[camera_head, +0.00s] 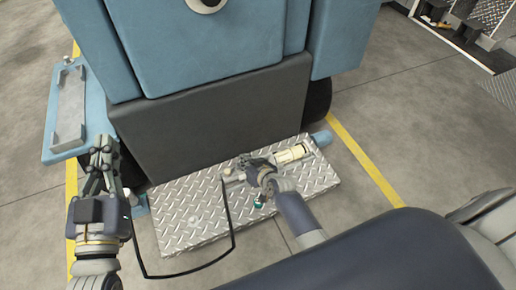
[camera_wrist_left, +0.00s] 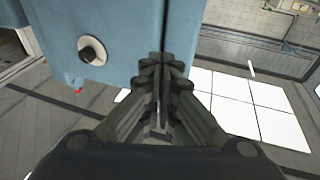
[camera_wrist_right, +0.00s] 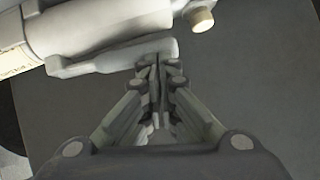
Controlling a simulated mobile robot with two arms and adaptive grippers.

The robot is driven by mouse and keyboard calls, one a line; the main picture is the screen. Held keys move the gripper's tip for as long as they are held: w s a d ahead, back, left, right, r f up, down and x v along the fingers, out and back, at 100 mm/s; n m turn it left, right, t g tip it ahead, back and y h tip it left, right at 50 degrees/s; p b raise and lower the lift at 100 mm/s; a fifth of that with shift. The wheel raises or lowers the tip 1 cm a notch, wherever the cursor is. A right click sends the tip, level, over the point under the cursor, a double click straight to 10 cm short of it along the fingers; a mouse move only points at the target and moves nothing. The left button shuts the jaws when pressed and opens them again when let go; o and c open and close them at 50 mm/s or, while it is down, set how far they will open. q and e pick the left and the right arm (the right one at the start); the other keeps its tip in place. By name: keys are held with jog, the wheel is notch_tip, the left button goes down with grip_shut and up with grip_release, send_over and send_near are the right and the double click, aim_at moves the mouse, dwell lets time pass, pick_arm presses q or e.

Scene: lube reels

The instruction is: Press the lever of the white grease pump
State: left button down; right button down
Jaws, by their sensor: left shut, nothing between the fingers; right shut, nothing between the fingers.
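The white grease pump (camera_head: 292,153) lies on a diamond-plate step in front of the blue machine; part of it is hidden behind my right gripper (camera_head: 246,161). In the right wrist view its pale body (camera_wrist_right: 95,22) fills the upper left, with a lever-like bar (camera_wrist_right: 120,57) along its lower side. My right gripper (camera_wrist_right: 160,62) is shut and empty, its fingertips at or very near this bar; I cannot tell whether they touch. My left gripper (camera_head: 106,145) is shut and empty, raised at the left, away from the pump. It also shows in the left wrist view (camera_wrist_left: 164,60).
The diamond-plate step (camera_head: 190,215) has bare room at its left. A black hose (camera_head: 233,225) loops from near the pump over its front edge. The blue machine (camera_head: 215,45) stands behind, with a dark panel (camera_head: 215,110). A blue side step (camera_head: 60,150) is near my left gripper.

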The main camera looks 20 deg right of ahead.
jog(key=shift+a, duration=0.1)
